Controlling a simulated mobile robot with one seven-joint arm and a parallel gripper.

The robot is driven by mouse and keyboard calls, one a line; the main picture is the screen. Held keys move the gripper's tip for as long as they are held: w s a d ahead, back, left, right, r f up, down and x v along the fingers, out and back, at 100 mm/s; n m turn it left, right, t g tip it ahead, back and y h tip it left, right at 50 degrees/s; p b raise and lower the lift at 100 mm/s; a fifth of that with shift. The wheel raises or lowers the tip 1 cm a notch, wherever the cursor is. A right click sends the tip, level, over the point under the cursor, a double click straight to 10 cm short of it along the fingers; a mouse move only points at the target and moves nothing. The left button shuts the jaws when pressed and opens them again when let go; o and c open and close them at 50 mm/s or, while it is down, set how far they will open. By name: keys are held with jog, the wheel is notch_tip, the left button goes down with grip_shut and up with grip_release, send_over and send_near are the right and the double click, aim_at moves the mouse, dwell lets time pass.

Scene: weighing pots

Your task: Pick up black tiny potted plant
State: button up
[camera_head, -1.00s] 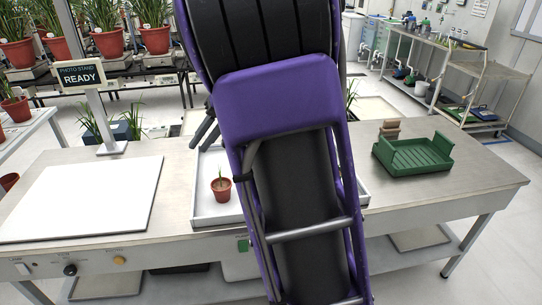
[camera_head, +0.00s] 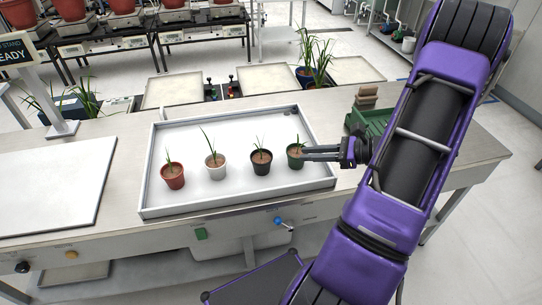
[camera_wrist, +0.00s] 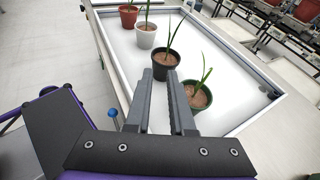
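The black tiny potted plant (camera_head: 261,162) stands upright in the white tray, third from the left in a row of small pots. In the wrist view the black pot (camera_wrist: 167,64) shows just beyond my fingertips, with its lower part hidden by them. My gripper (camera_head: 305,153) reaches in from the right, its tips close to the green pot (camera_head: 295,156) in the picture. In the wrist view my gripper (camera_wrist: 161,80) has its two fingers apart with nothing held between them. The green pot (camera_wrist: 197,96) is beside the right finger.
A white pot (camera_head: 215,165) and a red pot (camera_head: 172,175) stand left of the black one. The tray (camera_head: 238,207) has raised walls. A green crate (camera_head: 368,122) stands right of the tray. A flat white board (camera_head: 50,195) lies on the left.

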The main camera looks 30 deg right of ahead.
aim_at(261, 158)
jog(key=shift+m+t, duration=0.5)
jog(key=shift+m, duration=0.2)
jog(key=x, duration=1)
jog(key=d+f+b+x, duration=0.1)
jog(key=x, duration=0.5)
jog(key=shift+w, duration=0.2)
jog(key=shift+r, duration=0.1)
grip_shut()
